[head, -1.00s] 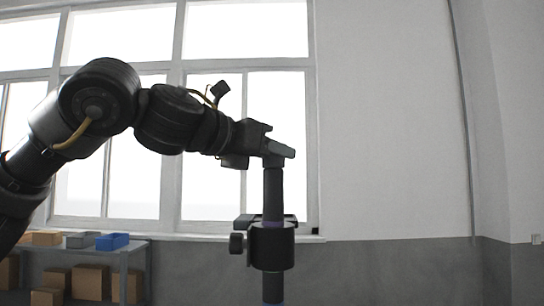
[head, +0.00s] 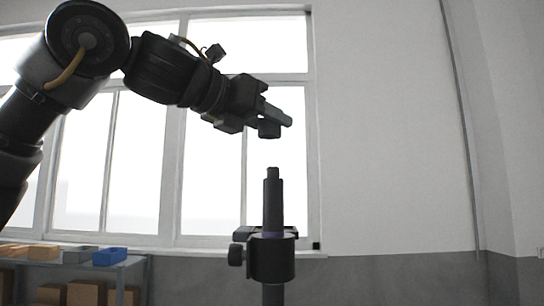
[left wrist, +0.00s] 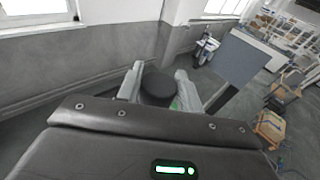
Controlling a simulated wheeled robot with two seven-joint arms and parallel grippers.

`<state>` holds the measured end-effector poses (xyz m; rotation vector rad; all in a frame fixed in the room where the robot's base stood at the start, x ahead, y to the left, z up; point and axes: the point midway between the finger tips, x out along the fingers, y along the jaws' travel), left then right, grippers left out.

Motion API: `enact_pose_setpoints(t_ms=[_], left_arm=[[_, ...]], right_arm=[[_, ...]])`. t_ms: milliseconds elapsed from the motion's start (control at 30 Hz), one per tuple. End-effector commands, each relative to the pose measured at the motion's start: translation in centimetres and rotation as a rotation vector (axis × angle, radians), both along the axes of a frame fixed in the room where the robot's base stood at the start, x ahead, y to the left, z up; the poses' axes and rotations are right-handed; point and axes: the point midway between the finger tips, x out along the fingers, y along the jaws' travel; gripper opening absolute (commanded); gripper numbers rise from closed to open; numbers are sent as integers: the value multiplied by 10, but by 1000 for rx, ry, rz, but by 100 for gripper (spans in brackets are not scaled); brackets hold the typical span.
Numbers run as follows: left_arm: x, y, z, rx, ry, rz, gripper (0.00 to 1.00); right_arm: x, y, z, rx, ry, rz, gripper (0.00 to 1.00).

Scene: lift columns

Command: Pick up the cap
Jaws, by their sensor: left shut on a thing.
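The cap (head: 269,129) is a small dark cylinder held at the tip of my left gripper (head: 278,117). In the left wrist view the round black cap (left wrist: 158,87) sits between the two grey fingers of my left gripper (left wrist: 160,88), which is shut on it. In the head view the cap hangs in the air above the column (head: 273,205), with a clear gap between them. The column is upright and dark, and its narrower top end is bare. My right gripper is not in view.
A dark clamp with a side knob (head: 237,255) surrounds the column lower down. A shelf (head: 135,262) with a blue bin (head: 109,256), a grey bin and cardboard boxes stands at the lower left. Windows and a wall lie behind. The space around the column top is clear.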

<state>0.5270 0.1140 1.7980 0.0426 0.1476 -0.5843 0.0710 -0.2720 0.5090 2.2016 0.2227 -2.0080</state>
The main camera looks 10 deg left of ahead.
Motion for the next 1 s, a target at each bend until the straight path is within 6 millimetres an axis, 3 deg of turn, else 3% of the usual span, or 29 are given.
enact_pose_setpoints(t_ms=[100, 300, 500, 700, 1000], left_arm=[[-25, -1, 25, -3, -5, -1, 9], [-68, 0, 41, 0, -4, -1, 9], [-95, 0, 55, 0, -2, 0, 9], [-106, 0, 60, 1, -1, 0, 9], [-107, 0, 62, 1, -1, 0, 9]], right_arm=[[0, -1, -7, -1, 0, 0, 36], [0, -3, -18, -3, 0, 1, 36], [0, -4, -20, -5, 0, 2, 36], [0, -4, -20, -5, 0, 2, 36], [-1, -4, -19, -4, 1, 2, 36]])
